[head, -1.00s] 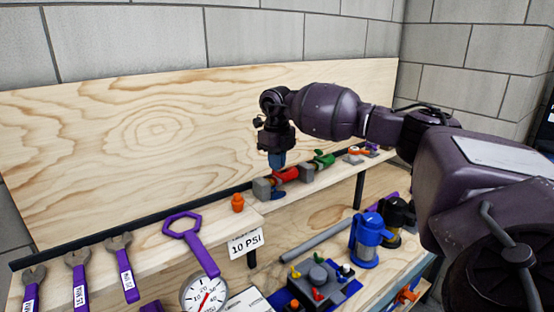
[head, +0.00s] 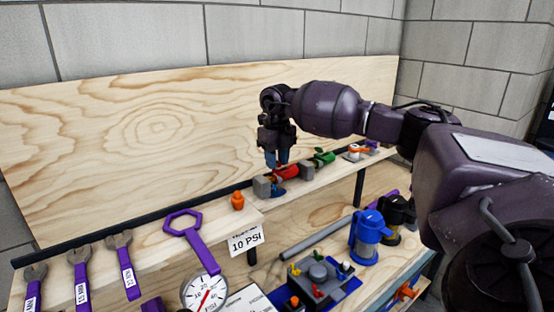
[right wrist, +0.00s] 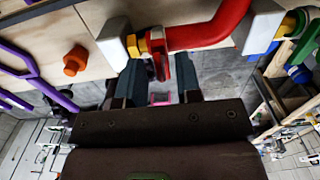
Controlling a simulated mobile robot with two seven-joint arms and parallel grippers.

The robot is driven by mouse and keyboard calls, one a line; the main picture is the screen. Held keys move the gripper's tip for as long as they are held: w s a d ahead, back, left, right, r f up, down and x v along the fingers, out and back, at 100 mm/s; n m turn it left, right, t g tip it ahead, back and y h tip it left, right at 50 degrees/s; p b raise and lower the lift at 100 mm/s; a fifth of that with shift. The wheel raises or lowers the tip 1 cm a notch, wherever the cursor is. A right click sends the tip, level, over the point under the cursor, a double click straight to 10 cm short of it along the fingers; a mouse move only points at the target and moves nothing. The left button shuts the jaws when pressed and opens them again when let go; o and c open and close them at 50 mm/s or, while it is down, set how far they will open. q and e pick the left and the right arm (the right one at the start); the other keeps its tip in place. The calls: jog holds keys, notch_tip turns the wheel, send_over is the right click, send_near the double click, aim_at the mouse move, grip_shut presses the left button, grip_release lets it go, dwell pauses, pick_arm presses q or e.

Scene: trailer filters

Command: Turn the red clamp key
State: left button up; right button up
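My right gripper (head: 277,160) hangs fingers-down over the clamp assembly on the upper shelf. In the right wrist view its two dark fingers (right wrist: 158,82) are apart, so it is open. In the head view the key is too small or hidden to make out. My left gripper is not in view.
An orange knob (head: 237,201) and purple wrenches (head: 127,272) lie left on the shelf (head: 160,245). A green valve piece (head: 323,158) stands just right of the clamp. A plywood board (head: 130,140) rises behind. Below are a gauge (head: 205,294) and blue canister (head: 366,238).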

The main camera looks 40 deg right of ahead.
jog(key=shift+r, duration=0.15)
notch_tip(320, 180, up, 11)
jog(key=b, duration=0.1)
jog(key=shift+f, duration=0.2)
dwell(0.6)
